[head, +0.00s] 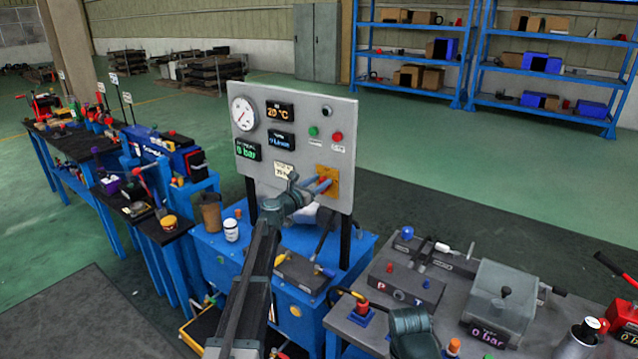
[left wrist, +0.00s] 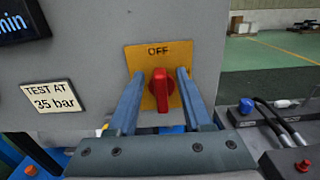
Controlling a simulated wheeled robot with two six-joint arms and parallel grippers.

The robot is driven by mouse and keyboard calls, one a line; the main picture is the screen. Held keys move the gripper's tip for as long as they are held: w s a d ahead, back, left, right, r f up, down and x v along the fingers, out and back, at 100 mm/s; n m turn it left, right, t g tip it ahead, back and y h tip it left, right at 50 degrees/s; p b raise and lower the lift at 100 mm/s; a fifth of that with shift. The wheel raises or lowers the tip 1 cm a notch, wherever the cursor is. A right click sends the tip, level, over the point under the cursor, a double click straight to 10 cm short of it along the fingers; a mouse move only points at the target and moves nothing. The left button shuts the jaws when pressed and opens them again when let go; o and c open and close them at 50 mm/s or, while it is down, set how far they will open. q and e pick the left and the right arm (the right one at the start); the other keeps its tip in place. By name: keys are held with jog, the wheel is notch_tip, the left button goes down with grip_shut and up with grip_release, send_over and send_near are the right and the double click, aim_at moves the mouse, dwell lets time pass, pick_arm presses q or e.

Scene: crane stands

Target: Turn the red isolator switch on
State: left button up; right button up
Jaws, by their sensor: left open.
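The red isolator switch (left wrist: 160,88) sits on a yellow plate (left wrist: 172,52) marked OFF at its top, on the grey panel. Its red handle stands upright in the left wrist view. My left gripper (left wrist: 160,75) is open, with one blue-grey finger on each side of the switch and a gap to the handle on both sides. In the head view my left gripper (head: 322,184) reaches the yellow plate (head: 334,174) at the panel's lower right; the fingers largely hide the switch there. A dark part that looks like my right gripper shows at the bottom; its fingers cannot be made out.
The grey panel (head: 260,172) carries a round gauge (head: 243,113), displays, a green button (head: 313,132) and a red button (head: 337,136). A label reading TEST AT 35 bar (left wrist: 50,96) is left of the switch. A grey bench (head: 385,325) with fittings stands at right.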

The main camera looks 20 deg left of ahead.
aim_at(334, 185)
pick_arm(q)
jog(key=shift+c, duration=0.2)
grip_shut()
dwell(0.3)
jog(key=f+m, duration=0.1)
jog(key=m, duration=0.5)
jog(key=d+m+b, duration=0.1)
jog(key=m, duration=0.5)
jog(key=s+d+f+m+b, duration=0.1)
jog(key=m, duration=0.4)
jog(key=shift+d+f+m, duration=0.2)
jog(key=shift+f+m, duration=0.1)
jog(key=shift+m, duration=0.1)
jog(key=shift+b, duration=0.3)
